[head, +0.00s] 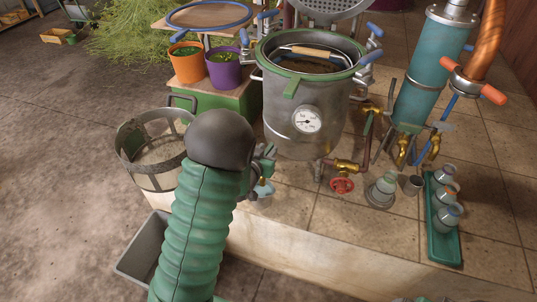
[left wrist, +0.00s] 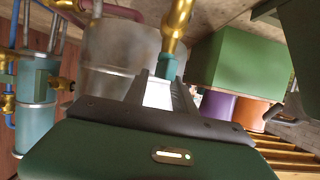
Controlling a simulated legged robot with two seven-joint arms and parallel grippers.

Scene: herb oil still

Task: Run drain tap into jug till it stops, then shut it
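The drain tap (head: 345,166) is a brass valve with a red handwheel (head: 342,185), low on the front of the steel still pot (head: 292,108). My left gripper (head: 266,160) is left of the tap, partly hidden by my arm. A small pale blue vessel (head: 263,190) shows just below it; I cannot tell if they touch or if it is the jug. In the left wrist view, a teal tip (left wrist: 167,68) is in front of my gripper, right by a brass fitting (left wrist: 178,22). Whether the fingers are closed is unclear. My right gripper is not clearly seen.
A grey-green conical vessel (head: 382,190) and a small cup (head: 413,185) stand right of the tap. A green tray (head: 440,246) holds several bottles. The front tiles are clear.

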